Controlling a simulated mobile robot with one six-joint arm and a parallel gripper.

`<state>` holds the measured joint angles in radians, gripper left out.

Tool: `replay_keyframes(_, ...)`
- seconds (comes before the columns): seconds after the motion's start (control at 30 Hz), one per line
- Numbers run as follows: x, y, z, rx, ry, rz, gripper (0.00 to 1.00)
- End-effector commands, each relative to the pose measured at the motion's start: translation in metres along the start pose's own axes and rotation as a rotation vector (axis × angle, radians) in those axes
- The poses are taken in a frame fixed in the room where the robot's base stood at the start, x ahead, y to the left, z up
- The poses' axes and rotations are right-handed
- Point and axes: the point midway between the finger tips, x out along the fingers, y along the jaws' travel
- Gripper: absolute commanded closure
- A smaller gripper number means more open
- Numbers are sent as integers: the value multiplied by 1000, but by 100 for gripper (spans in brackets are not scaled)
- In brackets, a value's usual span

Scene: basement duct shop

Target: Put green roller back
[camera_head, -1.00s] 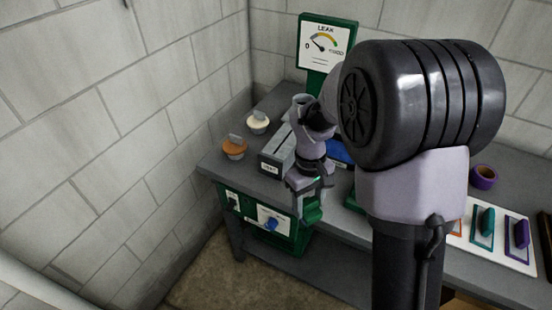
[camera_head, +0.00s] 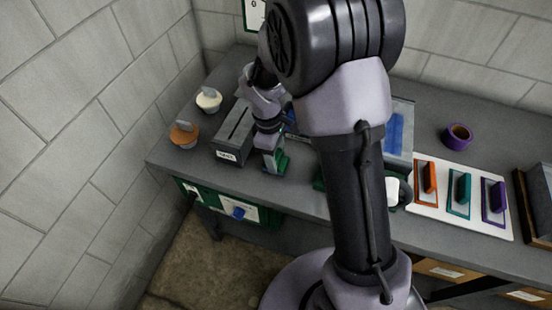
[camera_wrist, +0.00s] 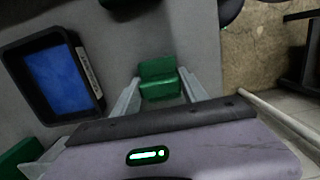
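My gripper (camera_head: 274,162) is over the front part of the grey bench, right of a grey slotted box. A green piece, which I take to be the green roller (camera_head: 283,161), is at its fingertips. In the wrist view the green roller (camera_wrist: 158,78) sits between the two fingers (camera_wrist: 160,88), with one finger close against each side. It looks blocky and stepped, with no round part visible. I cannot tell whether its underside touches the bench. My arm hides part of the bench's middle.
The grey box (camera_head: 234,132), an orange-brown lidded pot (camera_head: 184,135) and a cream one (camera_head: 209,100) stand at left. A black-rimmed blue tray (camera_wrist: 55,77) lies beside my gripper. A white board (camera_head: 427,203) with orange, teal and purple tools and a purple ring (camera_head: 458,136) are right.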

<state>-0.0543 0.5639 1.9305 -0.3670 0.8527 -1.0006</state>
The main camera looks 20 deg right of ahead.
Motion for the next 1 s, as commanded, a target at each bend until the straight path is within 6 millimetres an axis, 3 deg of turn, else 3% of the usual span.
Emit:
replay_keyframes(0.27,1,0,0,0,1,2,82)
replay_keyframes(0.3,1,0,0,0,1,2,47)
replay_keyframes(0.4,0,0,0,0,1,2,28)
replay_keyframes(0.77,-7,1,0,0,2,3,27)
replay_keyframes(1.0,-74,1,0,-1,4,5,27)
